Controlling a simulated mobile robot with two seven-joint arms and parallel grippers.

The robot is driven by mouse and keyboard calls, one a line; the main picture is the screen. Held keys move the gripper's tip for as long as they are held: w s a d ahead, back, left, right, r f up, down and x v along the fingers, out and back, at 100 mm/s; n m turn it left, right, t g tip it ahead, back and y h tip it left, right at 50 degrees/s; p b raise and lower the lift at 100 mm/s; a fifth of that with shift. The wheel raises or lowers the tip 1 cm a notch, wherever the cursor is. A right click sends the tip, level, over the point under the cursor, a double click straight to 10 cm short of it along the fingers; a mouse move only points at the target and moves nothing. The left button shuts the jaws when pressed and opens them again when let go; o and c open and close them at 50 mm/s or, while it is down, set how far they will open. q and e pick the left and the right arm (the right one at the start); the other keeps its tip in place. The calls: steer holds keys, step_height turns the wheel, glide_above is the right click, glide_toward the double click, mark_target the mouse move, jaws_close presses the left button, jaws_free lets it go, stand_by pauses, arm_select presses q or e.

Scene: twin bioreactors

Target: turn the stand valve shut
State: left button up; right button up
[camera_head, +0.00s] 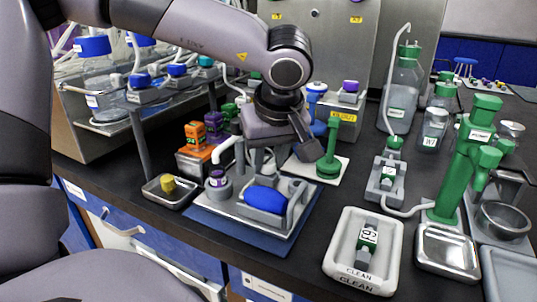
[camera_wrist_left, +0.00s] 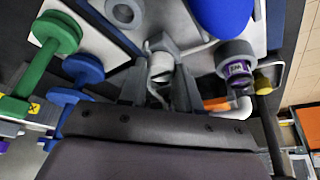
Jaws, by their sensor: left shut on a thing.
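My left gripper (camera_head: 268,158) reaches down over the back of a metal stand (camera_head: 232,208) that carries a blue rounded body and white pipes. In the left wrist view its two grey fingers (camera_wrist_left: 160,88) are shut on a small grey-white piece, which I take to be the stand valve (camera_wrist_left: 160,66). The fingers lie on either side of it and hide much of it. In the head view the arm and gripper hide the valve, so its turn angle cannot be told. My right gripper is in neither view.
Close by are a green dumbbell-shaped piece (camera_head: 329,150), a purple-topped fitting (camera_head: 217,182), orange and purple blocks (camera_head: 197,143) and a small tray (camera_head: 157,197) with a yellow piece. A white "CLEAN" tray (camera_head: 341,262) and a green tower (camera_head: 466,160) stand to the right.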

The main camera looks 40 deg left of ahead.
arm_select(q)
steer(key=o, duration=1.1)
steer(key=shift+c, duration=0.2)
steer(key=shift+r, duration=0.1)
steer(key=p+v, duration=0.1)
steer(key=v, duration=0.6)
steer(key=shift+d, duration=0.1)
